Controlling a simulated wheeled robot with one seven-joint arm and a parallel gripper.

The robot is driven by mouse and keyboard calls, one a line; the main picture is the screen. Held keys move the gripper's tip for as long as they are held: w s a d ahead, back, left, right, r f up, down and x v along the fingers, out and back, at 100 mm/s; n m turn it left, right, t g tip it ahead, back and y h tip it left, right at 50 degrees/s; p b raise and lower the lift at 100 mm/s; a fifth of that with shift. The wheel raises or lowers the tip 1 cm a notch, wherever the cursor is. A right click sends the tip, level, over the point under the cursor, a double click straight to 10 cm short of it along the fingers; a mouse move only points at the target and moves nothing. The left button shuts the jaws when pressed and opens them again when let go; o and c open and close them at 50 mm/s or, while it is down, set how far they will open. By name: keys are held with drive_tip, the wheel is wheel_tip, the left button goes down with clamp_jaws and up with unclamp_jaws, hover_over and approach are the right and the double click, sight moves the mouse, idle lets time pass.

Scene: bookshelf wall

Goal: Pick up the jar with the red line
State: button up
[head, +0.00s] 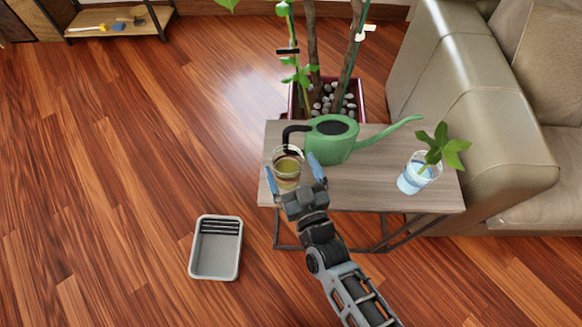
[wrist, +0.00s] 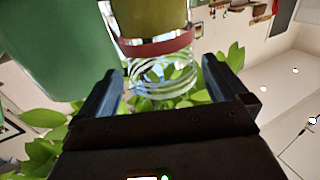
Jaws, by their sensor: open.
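The jar (head: 287,173) is clear glass with yellowish contents and stands at the left end of the small table (head: 385,190). In the wrist view, which looks upside down, the jar (wrist: 155,45) shows a red band around it, with clear glass toward my gripper. My gripper (head: 290,164) is open at the jar, with one blue-grey finger on each side of it in the head view. In the wrist view, the fingertips (wrist: 162,68) also flank the jar. Whether they touch it I cannot tell.
A green watering can (head: 335,147) stands close to the jar's right. A glass of water with a leafy cutting (head: 415,178) is at the table's right. A potted plant (head: 350,112) stands behind, a sofa (head: 450,110) right, a grey tray (head: 216,252) on the floor.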

sight(283, 150)
drive_tip(key=shift+x, duration=2.35)
drive_tip(key=shift+a, duration=0.15)
drive_tip(key=shift+c, duration=0.2)
drive_tip(key=shift+s, duration=0.1)
drive_tip(key=c, duration=0.9)
drive_tip(key=shift+c, duration=0.2)
drive_tip(key=shift+r, duration=0.1)
